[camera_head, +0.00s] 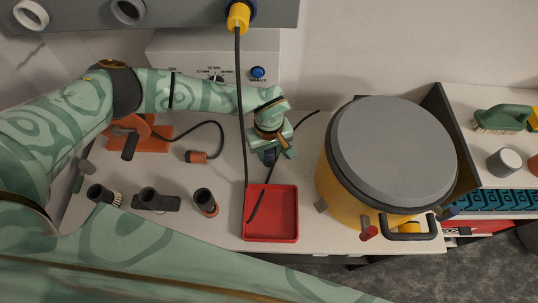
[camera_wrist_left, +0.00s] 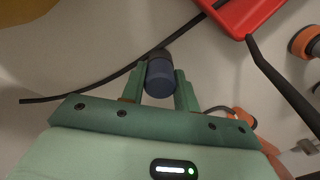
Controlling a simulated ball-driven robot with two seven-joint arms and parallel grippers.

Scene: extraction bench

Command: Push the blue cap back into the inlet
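A dark blue cap (camera_wrist_left: 160,80) sits between the two fingers of my left gripper (camera_wrist_left: 160,92) in the left wrist view, with a finger against each side. In the head view the gripper (camera_head: 269,150) points down above the bench behind the red tray, and the cap shows only as a small dark blue bit at the fingertips. On the grey panel at the top are two open round ports, a left one (camera_head: 30,15) and a middle one (camera_head: 128,10). A yellow plug (camera_head: 238,17) with a cable sits at a blue ring farther right. Which port is the inlet is unclear. My right gripper is out of view.
A yellow drum with a grey lid (camera_head: 393,140) stands at right. Nozzles (camera_head: 206,202) and an orange-ended hose (camera_head: 197,156) lie at left. A control box (camera_head: 190,50) stands behind.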

